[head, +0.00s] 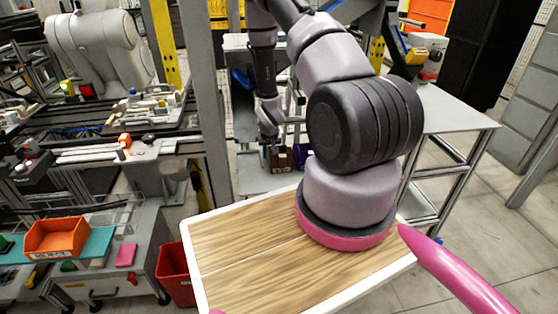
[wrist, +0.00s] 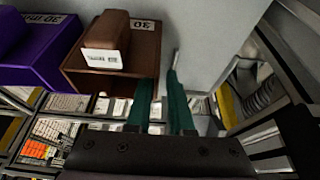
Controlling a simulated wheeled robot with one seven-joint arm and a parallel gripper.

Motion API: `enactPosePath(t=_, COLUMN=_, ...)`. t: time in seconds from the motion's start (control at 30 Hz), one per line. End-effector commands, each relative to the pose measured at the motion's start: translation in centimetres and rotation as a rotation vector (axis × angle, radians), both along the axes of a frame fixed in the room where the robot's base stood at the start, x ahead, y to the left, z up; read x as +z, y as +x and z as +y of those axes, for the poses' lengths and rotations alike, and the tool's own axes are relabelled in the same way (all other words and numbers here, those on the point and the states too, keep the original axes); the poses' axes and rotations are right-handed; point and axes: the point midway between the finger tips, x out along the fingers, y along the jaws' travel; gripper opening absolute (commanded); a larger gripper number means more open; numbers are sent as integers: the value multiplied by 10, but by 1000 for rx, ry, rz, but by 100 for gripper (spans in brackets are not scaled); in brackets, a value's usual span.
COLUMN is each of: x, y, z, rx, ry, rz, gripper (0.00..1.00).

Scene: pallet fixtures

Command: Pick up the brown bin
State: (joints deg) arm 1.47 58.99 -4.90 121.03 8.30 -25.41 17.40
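The brown bin (head: 280,159) stands on a grey shelf or table beyond my wooden-topped base in the head view. In the wrist view the brown bin (wrist: 146,64) is at the upper left, with a brown block-like item with a white label inside it. My gripper (wrist: 163,80) shows two teal fingers with a gap between them, at the bin's lower right corner. The left finger overlaps the bin's near edge in the picture; the right finger is beyond its right side. I cannot tell whether they touch it. In the head view my gripper (head: 270,127) is just above the bin.
A purple bin (wrist: 40,62) stands close to the left of the brown bin. The grey surface (wrist: 215,35) right of the brown bin is clear. An orange bin (head: 57,238) and a red bin (head: 174,274) are at the left in the head view. Metal frames surround the area.

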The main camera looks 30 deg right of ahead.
Motion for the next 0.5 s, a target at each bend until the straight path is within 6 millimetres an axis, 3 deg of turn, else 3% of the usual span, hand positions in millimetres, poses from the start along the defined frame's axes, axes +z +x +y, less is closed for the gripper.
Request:
enactPosePath(t=0.3, x=-40, y=16, z=-8, rx=0, ry=1, rz=2, gripper=20)
enactPosePath(t=0.5, x=-47, y=19, z=-9, rx=-1, ry=1, rz=1, gripper=20)
